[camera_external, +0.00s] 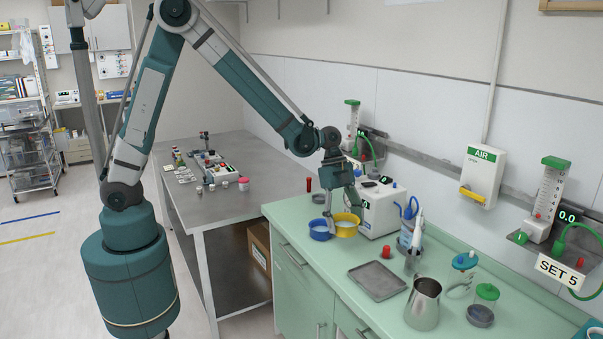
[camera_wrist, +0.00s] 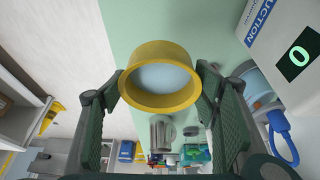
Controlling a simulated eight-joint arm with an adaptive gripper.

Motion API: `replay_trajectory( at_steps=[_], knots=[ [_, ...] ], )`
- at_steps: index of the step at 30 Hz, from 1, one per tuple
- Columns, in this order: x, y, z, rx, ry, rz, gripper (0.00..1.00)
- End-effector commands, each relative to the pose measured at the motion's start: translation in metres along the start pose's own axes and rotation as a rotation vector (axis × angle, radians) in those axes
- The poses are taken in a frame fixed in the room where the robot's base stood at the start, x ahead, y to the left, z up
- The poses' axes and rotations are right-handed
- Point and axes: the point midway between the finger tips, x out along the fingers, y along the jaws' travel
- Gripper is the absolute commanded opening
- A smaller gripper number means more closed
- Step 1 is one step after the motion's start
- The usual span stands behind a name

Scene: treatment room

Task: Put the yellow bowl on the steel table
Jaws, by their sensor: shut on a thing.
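The yellow bowl (camera_external: 346,229) is at the green counter, just right of a blue bowl (camera_external: 319,231). My gripper (camera_external: 343,213) reaches down to it and is shut on it. In the wrist view the yellow bowl (camera_wrist: 160,98) is between the tips of my two fingers, with a pale inside showing. I cannot tell whether it rests on the counter or is slightly lifted. The steel table (camera_external: 255,160) stands left of the counter.
Several small jars and boxes stand mid-table; its far right and near parts are clear. A white device (camera_external: 383,208) is close right of the yellow bowl. A grey tray (camera_external: 377,280), a steel jug (camera_external: 423,303) and bottles stand nearer on the counter.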

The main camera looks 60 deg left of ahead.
Motion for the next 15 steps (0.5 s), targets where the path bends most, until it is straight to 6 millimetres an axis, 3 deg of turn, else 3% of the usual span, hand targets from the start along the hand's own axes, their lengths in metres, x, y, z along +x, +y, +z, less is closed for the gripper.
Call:
replay_trajectory(
  at_steps=[8, 15],
  knots=[
    [-0.002, 0.000, -0.001, 0.000, 0.000, 0.000, 0.47],
    [-0.020, 0.000, -0.008, 0.000, 0.000, 0.000, 0.47]
  ],
)
